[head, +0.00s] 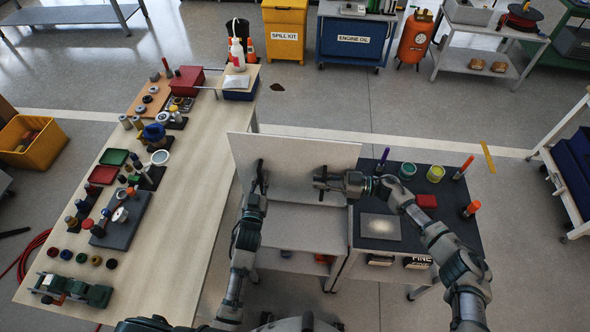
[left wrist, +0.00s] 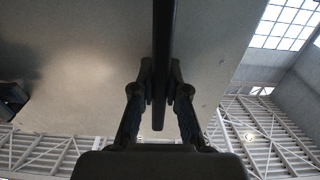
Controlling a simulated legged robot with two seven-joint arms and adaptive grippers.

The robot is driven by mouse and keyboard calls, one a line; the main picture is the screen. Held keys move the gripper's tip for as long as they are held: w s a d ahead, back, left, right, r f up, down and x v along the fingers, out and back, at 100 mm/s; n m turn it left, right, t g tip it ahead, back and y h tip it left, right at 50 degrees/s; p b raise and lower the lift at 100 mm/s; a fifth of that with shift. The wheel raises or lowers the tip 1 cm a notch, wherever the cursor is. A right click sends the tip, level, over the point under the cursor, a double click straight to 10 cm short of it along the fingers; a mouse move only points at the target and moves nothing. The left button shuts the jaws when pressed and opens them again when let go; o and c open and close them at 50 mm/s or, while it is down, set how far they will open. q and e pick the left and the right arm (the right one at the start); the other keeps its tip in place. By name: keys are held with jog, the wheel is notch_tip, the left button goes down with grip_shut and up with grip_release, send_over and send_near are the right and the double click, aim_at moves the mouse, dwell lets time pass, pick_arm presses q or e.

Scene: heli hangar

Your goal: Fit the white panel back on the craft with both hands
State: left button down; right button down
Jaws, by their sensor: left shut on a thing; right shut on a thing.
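The white panel (head: 293,158) stands tilted up in front of me in the head view, above a pale shelf. My left gripper (head: 260,178) is shut on a dark upright handle on the panel's left part. In the left wrist view, the fingers (left wrist: 160,85) close around this dark bar (left wrist: 163,45), with the panel's pale face (left wrist: 80,65) behind it. I cannot make out the craft in either view.
A long workbench (head: 185,215) with parts and trays runs along the left. A dark-topped cart (head: 440,235) with cups, markers and a grey plate stands at the right, close to my right arm. The pale shelf (head: 300,228) lies below the panel. Open floor (head: 330,105) lies beyond it.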

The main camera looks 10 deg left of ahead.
pick_arm(q)
jog(key=shift+a, duration=0.35)
pick_arm(e)
jog(key=shift+w+d, duration=0.15)
jog(key=shift+d, duration=0.15)
